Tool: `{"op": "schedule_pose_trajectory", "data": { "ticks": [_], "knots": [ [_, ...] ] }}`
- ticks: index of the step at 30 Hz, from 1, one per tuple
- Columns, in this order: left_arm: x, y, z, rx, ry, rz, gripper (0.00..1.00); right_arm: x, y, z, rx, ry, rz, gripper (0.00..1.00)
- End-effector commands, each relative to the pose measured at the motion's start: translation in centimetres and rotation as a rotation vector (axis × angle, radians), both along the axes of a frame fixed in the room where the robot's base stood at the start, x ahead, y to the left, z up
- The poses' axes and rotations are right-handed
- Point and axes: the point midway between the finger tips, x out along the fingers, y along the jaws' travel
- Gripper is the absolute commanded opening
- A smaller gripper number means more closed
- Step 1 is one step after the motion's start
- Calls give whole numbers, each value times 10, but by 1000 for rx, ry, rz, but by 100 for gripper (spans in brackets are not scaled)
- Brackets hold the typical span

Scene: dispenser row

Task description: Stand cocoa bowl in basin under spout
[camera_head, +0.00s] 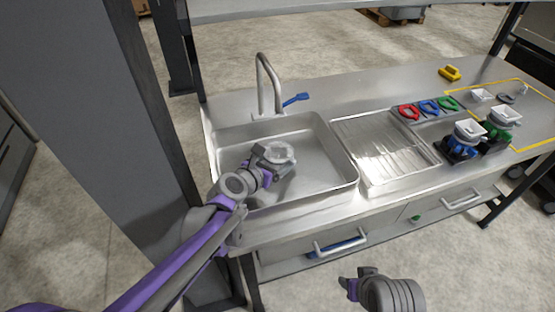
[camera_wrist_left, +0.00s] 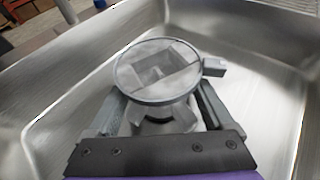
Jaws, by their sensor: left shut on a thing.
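The bowl (camera_head: 280,151), a grey round piece with a clear disc-like top and a square opening inside, is held in my left gripper (camera_head: 265,164). In the left wrist view the bowl (camera_wrist_left: 158,72) sits between the two fingers of the left gripper (camera_wrist_left: 155,112), with a small tab at its right. Its underside is hidden, so I cannot tell whether it touches the basin floor. The steel basin (camera_head: 322,178) surrounds it. The curved spout (camera_head: 268,82) rises at the basin's back edge, behind the bowl. My right gripper (camera_head: 358,285) is low in front of the counter, away from the bowl.
A blue lever (camera_head: 295,99) is beside the spout. A ribbed drainboard (camera_head: 378,148) lies right of the basin. Dispensers with blue (camera_head: 460,148) and green (camera_head: 497,132) bases stand farther right.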

Motion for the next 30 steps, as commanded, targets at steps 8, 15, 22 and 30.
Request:
{"op": "schedule_pose_trajectory", "data": {
  "ticks": [8, 15, 22, 30],
  "knots": [
    [0, 0, -3, 0, 0, 0, 100, 0, 0, -3, 0, 1, 0, 50],
    [0, 0, 1, 0, 0, 0, 100, 0, 0, 1, 0, 0, 0, 50],
    [-25, 16, 12, 0, 0, 3, 100, 0, 0, 2, 0, -1, 0, 50],
    [-53, 33, 27, 0, 0, 1, 100, 1, 0, 4, 0, -1, 0, 50]
  ]
}}
